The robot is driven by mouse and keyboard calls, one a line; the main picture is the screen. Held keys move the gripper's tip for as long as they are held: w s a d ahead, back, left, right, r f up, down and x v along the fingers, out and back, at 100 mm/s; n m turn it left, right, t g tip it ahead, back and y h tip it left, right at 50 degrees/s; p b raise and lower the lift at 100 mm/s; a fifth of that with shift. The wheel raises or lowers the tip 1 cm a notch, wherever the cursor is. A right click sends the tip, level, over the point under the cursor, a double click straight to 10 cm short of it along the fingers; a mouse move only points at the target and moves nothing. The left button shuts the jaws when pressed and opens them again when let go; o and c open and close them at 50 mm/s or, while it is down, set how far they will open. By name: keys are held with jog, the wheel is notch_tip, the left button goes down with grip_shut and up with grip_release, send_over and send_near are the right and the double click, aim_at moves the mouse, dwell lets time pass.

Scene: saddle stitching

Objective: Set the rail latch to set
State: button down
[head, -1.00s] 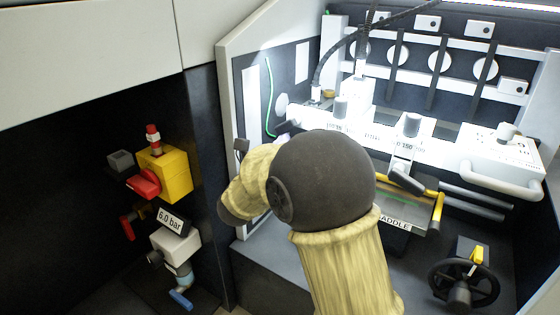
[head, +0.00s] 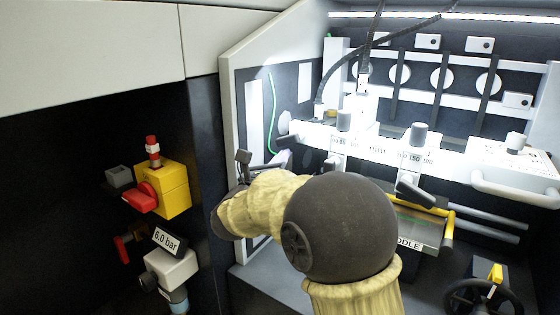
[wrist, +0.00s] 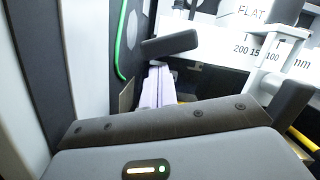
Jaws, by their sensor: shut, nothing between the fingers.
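A white rail with a printed scale (head: 385,147) crosses the machine; it also shows in the wrist view (wrist: 225,45). Two dark lever handles sit at this rail, a left one (wrist: 170,43) and a right one (wrist: 292,98) below a white bracket (wrist: 275,57). The right handle also shows in the head view (head: 414,192), slanting down to the right. No readable label tells which is the rail latch. My gripper (wrist: 165,123) fills the bottom of the wrist view, its fingertips hidden. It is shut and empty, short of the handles.
The machine's white side wall with a green cord (head: 272,115) stands close on the left. A yellow-edged plate reading "DDLE" (head: 408,243) lies below the rail. A handwheel (head: 482,297) is low right. A yellow valve box (head: 175,190) and a 6.0 bar sign (head: 168,240) are left.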

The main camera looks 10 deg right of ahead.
jog(key=s+a+f, duration=0.4)
jog(key=s+f, duration=0.1)
jog(key=s, duration=0.4)
jog(key=shift+a+f, duration=0.15)
jog(key=shift+a, duration=0.1)
jog(key=shift+w, duration=0.1)
